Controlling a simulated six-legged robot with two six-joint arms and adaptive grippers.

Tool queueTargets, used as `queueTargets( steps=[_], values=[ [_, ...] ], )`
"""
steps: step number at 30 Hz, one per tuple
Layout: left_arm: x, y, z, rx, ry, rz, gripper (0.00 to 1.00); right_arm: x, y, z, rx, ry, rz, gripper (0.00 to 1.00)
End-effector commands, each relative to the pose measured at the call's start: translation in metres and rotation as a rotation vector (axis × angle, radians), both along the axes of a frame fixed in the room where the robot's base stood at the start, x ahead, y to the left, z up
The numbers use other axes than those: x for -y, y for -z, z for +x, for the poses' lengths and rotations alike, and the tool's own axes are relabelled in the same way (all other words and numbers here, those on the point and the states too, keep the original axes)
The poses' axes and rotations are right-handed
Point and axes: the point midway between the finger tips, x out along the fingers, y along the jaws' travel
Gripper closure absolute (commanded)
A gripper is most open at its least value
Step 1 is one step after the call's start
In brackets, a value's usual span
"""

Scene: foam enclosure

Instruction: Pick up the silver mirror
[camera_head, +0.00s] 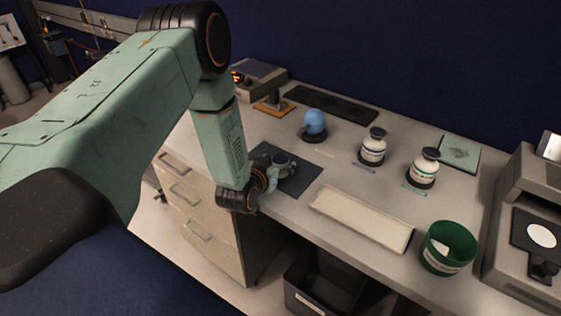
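My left arm comes in from the left, and my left gripper (272,167) is low over the dark square mat (301,183) near the desk's front edge. A small round grey-silver piece (281,159) shows at the gripper's fingers; it may be the silver mirror, but it is too small and too much covered to be sure. I cannot tell whether the fingers are closed on it. My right gripper is not in view.
A cream tray (361,219), a green cup (447,249) and a grey instrument (524,240) are to the right. A black bin (318,287) is below.

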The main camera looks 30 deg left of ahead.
Motion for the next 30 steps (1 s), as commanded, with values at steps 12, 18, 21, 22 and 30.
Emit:
queueTargets(
  steps=[12,18,21,22,30],
  values=[
    [0.0,0.0,0.0,-0.001,0.0,0.0,0.7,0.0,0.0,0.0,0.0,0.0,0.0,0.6],
    [0.0,0.0,0.0,0.001,0.0,0.0,0.86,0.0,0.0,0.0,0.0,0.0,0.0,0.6],
    [0.0,0.0,0.0,0.001,0.0,0.0,0.86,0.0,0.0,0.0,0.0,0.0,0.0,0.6],
    [0.0,0.0,0.0,0.001,0.0,0.0,0.86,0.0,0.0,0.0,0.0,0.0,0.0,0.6],
    [0.0,-0.012,0.0,0.002,0.0,-0.001,0.86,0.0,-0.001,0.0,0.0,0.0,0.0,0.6]
  ],
)
